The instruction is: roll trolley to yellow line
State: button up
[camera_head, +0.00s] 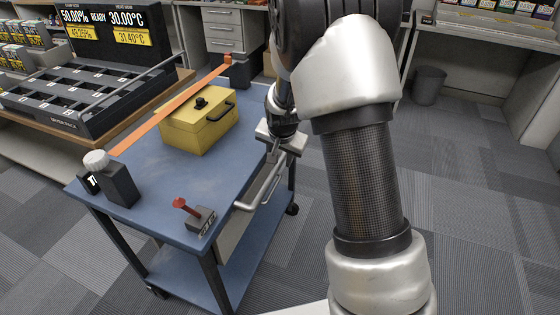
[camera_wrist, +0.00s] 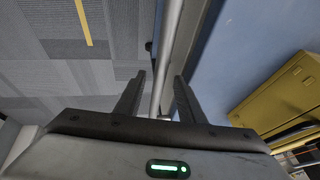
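The blue trolley (camera_head: 228,160) stands left of centre in the head view, with a silver handle rail (camera_head: 262,192) along its right side. My gripper (camera_head: 274,154) is at the far part of this rail.
On the trolley are a yellow toolbox (camera_head: 200,122), a long orange strip, a dark device with a white knob (camera_head: 118,182) and a red lever switch (camera_head: 193,214). A counter with a dark tray (camera_head: 85,100) stands left. A grey bin (camera_head: 428,86) is back right. Carpet on the right is clear.

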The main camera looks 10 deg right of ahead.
jog(key=shift+w+f, duration=0.3)
jog(key=shift+f, duration=0.35)
grip_shut()
jog(key=shift+d, duration=0.1)
